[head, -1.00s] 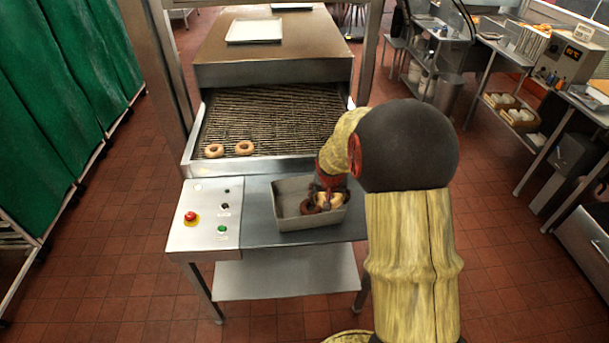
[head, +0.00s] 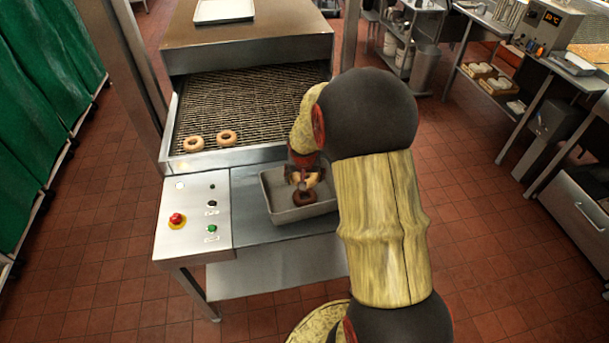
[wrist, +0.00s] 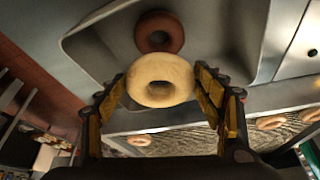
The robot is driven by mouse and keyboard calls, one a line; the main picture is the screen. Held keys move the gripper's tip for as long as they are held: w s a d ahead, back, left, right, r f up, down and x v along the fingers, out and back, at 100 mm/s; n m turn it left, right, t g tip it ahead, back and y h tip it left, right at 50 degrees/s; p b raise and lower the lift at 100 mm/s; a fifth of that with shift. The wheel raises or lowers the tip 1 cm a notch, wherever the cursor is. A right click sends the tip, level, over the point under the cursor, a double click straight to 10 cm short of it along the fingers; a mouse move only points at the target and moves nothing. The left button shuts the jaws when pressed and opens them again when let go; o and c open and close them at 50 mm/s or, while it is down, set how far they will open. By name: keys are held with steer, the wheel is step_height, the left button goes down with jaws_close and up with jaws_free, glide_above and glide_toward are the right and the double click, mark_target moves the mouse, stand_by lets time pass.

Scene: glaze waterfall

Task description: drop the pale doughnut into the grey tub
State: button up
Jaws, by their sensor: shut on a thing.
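My gripper (wrist: 162,97) is shut on the pale doughnut (wrist: 160,64), with one finger on each side of it. In the head view my gripper (head: 305,179) and the pale doughnut (head: 313,181) are over the grey tub (head: 290,214), partly hidden by the wrist. In the wrist view the pale doughnut looks larger than a brown doughnut (wrist: 177,32) lying in the grey tub (wrist: 222,42). It seems held above the tub's floor; its exact height is hard to tell. The brown doughnut (head: 304,200) lies near the tub's front wall.
The tub stands on a metal table beside a control panel (head: 190,235) with a red button (head: 177,219). Two more doughnuts (head: 194,144) sit on the wire conveyor (head: 250,105) behind. A white tray (head: 224,10) lies on the hood.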

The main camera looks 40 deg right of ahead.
step_height(320, 180, down, 2)
steer(key=shift+f+b, duration=0.1)
steer(key=shift+b, duration=0.35)
steer(key=o, duration=1.2)
steer(key=v, duration=1.2)
